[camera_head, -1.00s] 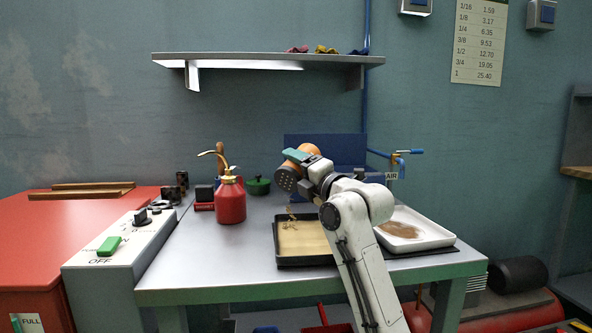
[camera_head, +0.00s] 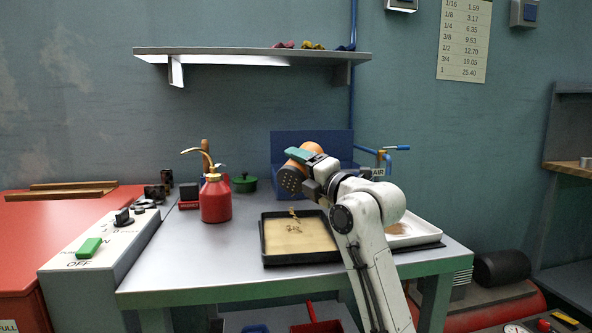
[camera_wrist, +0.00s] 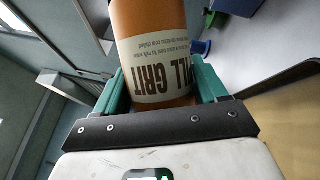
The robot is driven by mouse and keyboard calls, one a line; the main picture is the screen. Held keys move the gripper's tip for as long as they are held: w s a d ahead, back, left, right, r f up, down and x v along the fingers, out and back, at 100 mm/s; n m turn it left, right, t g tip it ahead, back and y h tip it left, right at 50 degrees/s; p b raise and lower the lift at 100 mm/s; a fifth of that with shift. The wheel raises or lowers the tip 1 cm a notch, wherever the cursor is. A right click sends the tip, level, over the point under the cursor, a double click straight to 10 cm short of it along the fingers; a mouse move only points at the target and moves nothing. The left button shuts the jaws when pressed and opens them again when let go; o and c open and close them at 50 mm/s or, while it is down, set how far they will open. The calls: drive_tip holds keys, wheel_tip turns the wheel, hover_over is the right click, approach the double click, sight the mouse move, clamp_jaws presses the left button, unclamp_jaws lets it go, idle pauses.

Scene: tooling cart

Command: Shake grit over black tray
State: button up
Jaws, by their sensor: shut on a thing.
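The orange grit shaker (camera_head: 303,156) is tilted, its dark perforated cap (camera_head: 290,180) pointing down to the left. In the wrist view its orange body (camera_wrist: 152,60) has a cream label reading "GRIT". My gripper (camera_head: 308,155) is shut around the shaker with its green fingers and holds it above the black tray (camera_head: 263,250). The tray has a tan lining, and brown grit (camera_head: 294,227) lies in small clumps near its back. Some specks appear between the cap and the tray.
A white tray (camera_head: 418,240) with brown material stands to the right, partly behind my arm. A red oil can (camera_head: 216,200) stands left of the black tray. A blue panel (camera_head: 345,145) and a green-lidded pot (camera_head: 244,184) are at the back. A shelf (camera_head: 250,54) hangs above.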

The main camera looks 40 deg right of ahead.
drive_tip(key=shift+s+a+r, duration=0.1)
drive_tip(key=shift+s+r, duration=0.05)
drive_tip(key=shift+s, duration=0.6)
drive_tip(key=shift+s+r, duration=0.15)
drive_tip(key=shift+s, duration=0.6)
drive_tip(key=shift+r+p, duration=0.1)
drive_tip(key=shift+p, duration=0.2)
